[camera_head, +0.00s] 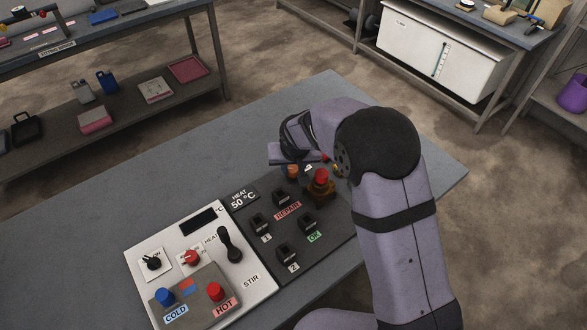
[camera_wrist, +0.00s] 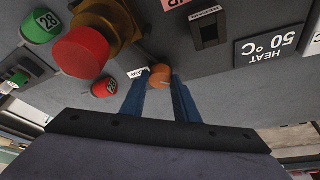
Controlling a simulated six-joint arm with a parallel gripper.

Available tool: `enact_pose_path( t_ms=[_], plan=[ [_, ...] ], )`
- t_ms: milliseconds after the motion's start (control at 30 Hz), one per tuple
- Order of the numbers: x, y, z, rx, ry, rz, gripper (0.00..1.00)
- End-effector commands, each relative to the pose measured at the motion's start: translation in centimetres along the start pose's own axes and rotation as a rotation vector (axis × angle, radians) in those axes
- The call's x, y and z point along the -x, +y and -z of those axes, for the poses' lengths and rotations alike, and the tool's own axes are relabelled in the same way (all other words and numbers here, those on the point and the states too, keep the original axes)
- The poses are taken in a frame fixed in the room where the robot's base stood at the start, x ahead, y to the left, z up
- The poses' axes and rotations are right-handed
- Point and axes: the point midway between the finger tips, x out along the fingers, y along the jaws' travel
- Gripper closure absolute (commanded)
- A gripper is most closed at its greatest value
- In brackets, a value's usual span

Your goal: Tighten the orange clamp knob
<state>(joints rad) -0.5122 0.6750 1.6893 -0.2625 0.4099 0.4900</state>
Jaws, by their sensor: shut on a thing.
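The orange clamp knob (camera_wrist: 160,76) shows in the wrist view between the tips of my gripper's two blue fingers. My gripper (camera_wrist: 163,84) is shut on it. A white label beside the knob reads partly "AMP". In the head view the orange knob (camera_head: 292,170) shows at the far end of the dark panel, just under my gripper (camera_head: 285,160). My wrist and arm hide part of the panel around it. Whether the knob is turned cannot be told.
A red mushroom button (camera_head: 321,175) on a brass base stands close beside the knob. The dark panel (camera_head: 262,205) carries several black switches. A white panel (camera_head: 135,256) with knobs, a black lever and HOT and COLD buttons adjoins it. The grey table's left part is clear.

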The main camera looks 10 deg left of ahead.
Motion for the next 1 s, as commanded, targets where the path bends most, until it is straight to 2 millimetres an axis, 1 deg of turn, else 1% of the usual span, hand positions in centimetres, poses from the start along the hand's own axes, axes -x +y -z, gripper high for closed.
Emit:
enact_pose_path(
  t_ms=[33,233,700,1000],
  plan=[
    [-0.48,-0.20,-0.04,-0.029,0.006,-0.012,0.95],
    [-0.76,-0.36,-0.07,-0.189,0.008,-0.075,0.95],
    [-0.26,-0.59,0.21,-0.589,0.003,-0.240,0.95],
    [-0.12,-0.67,0.30,-0.755,0.000,-0.309,0.95]
  ],
)
